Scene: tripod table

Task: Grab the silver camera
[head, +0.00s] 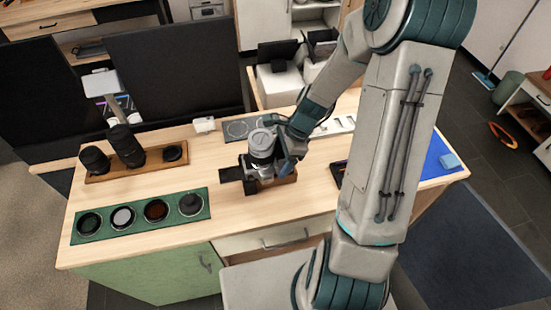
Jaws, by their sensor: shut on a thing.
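The silver camera (262,147) is in the middle of the wooden table in the head view, with its silver and black lens pointing up. My gripper (284,163) is at the camera's right side and shut on it. The fingertips are mostly hidden by the wrist and the camera. A small wooden tray (268,184) lies under the camera. I cannot tell whether the camera touches it.
A green tray (102,223) with several round filters lies at the front left. Black lenses (126,146) stand on a wooden board behind it. A blue mat (437,160) is at the right. Dark monitors (175,73) rise behind the table. The table's front middle is bare.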

